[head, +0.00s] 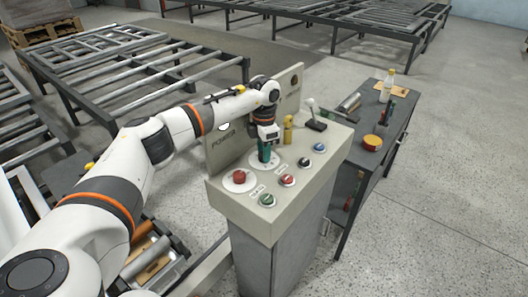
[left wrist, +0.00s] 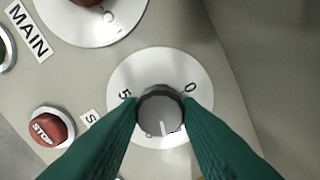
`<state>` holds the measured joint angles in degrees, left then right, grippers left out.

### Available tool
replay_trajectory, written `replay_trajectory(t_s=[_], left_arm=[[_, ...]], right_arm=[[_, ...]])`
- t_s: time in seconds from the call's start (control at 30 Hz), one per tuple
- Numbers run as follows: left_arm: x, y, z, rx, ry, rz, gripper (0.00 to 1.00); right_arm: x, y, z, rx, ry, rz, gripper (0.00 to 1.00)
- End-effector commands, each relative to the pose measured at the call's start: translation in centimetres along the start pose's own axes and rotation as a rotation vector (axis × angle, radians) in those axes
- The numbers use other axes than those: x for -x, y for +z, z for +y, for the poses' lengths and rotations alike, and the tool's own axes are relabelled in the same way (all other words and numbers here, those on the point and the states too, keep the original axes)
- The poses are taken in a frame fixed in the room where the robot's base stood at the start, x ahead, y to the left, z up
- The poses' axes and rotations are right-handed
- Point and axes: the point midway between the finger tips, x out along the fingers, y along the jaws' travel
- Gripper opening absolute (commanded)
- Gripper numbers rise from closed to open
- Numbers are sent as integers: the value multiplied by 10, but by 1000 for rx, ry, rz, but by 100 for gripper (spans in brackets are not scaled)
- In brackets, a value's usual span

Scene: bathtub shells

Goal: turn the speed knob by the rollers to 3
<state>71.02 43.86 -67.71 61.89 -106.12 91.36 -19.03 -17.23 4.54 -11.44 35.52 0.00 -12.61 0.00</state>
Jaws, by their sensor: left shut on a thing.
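The speed knob (left wrist: 160,108) is a dark grey round knob on a white dial plate (left wrist: 120,82) in the left wrist view. The figures 5 and 0 show on the plate; the marks at its lower edge are partly hidden. The knob's white pointer line faces the bottom of the picture. My left gripper (left wrist: 161,100) has a green finger on each side of the knob and is shut on it. In the head view my left gripper (head: 265,153) points down onto the control panel (head: 232,198) and hides the knob. My right gripper is not in view.
On the panel, a red mushroom button (head: 239,176), a green button (head: 267,199), a red stop button (head: 288,180) and a black knob (head: 304,161) stand close around my gripper. A yellow post (head: 288,128) and a lever (head: 311,107) rise behind. A side table (head: 383,142) stands right.

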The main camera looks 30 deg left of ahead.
Motion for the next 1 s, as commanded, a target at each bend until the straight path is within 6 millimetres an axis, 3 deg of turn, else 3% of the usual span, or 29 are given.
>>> replay_trajectory(t_s=[0.5, 1.0], left_arm=[[2, -1, -1, -387, -5, 7, 9], [3, -2, -1, -491, -6, 8, 9]], right_arm=[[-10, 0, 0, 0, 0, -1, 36], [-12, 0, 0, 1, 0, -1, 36]])
